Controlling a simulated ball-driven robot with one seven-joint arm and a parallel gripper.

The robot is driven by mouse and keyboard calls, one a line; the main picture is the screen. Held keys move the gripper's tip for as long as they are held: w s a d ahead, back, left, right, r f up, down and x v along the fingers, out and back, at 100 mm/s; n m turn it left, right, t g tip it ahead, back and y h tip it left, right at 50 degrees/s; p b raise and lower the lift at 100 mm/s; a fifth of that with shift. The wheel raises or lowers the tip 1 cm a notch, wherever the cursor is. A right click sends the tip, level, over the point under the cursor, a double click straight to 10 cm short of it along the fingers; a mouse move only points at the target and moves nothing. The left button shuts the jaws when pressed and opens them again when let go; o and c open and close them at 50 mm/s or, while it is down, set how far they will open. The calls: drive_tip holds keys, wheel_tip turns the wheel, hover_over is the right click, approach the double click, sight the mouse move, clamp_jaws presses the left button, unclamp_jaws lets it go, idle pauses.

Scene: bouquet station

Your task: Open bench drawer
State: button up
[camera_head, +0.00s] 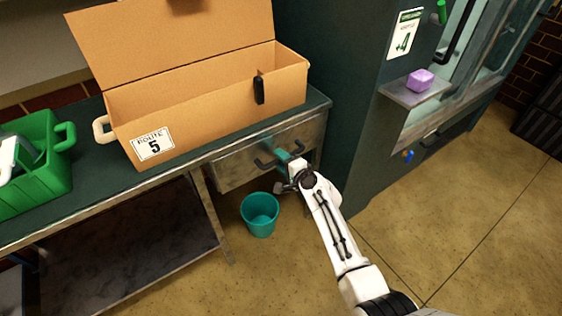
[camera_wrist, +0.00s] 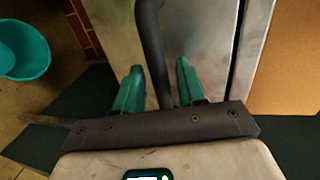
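The bench drawer (camera_head: 232,171) has a grey metal front below the dark green bench top, and it looks shut. Its dark bar handle (camera_head: 264,163) is partly hidden by my gripper (camera_head: 283,156), which is at the handle's right part. In the wrist view, the handle (camera_wrist: 153,45) runs between the two teal fingers of my gripper (camera_wrist: 157,82). The fingers stand apart, with gaps visible on both sides of the bar. The grey drawer front (camera_wrist: 205,35) lies just beyond them.
A teal bucket (camera_head: 260,215) stands on the floor below the drawer; it also shows in the wrist view (camera_wrist: 22,50). An open cardboard box (camera_head: 210,118) and a green caddy (camera_head: 35,170) sit on the bench (camera_head: 95,205). A dark green cabinet (camera_head: 350,130) stands right.

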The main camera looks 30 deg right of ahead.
drive_tip(key=shift+w, duration=0.3)
drive_tip(key=shift+c, duration=0.4)
clamp_jaws()
